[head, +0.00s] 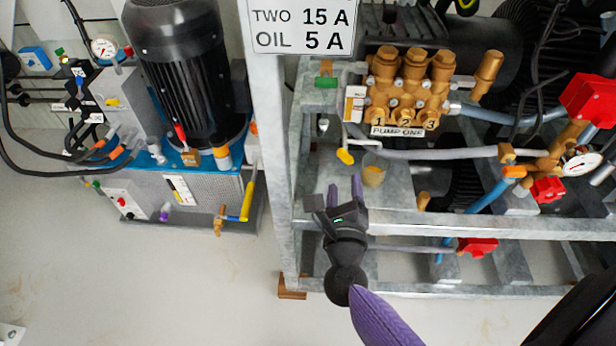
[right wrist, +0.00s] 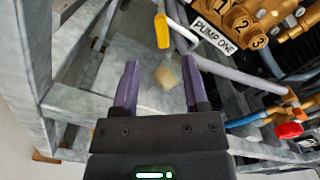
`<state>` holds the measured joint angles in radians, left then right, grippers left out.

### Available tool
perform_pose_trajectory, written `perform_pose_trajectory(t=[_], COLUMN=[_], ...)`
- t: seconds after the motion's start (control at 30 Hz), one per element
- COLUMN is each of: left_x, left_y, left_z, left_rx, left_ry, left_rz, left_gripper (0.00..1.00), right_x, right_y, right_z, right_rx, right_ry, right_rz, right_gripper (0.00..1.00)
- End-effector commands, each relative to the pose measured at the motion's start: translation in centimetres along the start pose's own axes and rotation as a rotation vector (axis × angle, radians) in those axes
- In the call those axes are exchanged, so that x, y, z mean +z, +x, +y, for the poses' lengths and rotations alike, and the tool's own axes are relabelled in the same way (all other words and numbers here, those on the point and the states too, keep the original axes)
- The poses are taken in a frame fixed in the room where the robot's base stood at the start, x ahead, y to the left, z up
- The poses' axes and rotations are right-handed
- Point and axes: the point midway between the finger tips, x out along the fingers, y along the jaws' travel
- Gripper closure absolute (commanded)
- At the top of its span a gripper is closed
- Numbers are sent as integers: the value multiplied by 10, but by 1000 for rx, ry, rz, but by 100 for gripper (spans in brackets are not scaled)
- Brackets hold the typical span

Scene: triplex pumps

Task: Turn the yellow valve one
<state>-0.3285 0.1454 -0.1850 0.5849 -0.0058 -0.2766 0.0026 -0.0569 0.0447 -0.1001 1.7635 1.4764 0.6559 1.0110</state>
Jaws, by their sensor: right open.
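In the head view a small yellow valve handle (head: 345,156) hangs below the left end of the brass pump labelled PUMP ONE (head: 410,85). In the right wrist view the yellow handle (right wrist: 162,31) shows beyond and above the fingers, at the end of a grey hose. My right gripper (head: 345,188) is open and empty, just below the handle in the head view and apart from it. In the right wrist view its purple fingers (right wrist: 160,63) are spread, with nothing between their tips. My left gripper is not in view.
A grey metal upright (head: 272,150) stands to the left. Red valve handles (head: 588,98) are at the right. A second unit (head: 185,190) stands left; the floor between is clear.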

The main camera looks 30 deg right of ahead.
Motion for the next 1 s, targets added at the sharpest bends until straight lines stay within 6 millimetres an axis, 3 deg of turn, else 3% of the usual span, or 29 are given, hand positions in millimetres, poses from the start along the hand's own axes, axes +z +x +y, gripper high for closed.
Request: perform_pose_trajectory(t=[0.13, 0.3, 0.5, 0.87, 1.0], left_x=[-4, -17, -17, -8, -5], left_y=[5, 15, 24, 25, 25], left_z=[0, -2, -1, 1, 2], left_rx=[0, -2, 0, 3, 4], left_ry=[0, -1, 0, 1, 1], left_rz=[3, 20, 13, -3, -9], left_gripper=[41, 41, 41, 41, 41], right_x=[-2, -3, -3, -1, -1], right_y=[20, 59, 92, 102, 102], right_z=[-3, -3, -3, -4, -4], right_rx=[-10, -8, -7, -7, -7], right_ry=[2, 0, 0, 1, 1], right_rz=[1, 0, 1, 1, 1], right_gripper=[43, 43, 43, 43, 68])
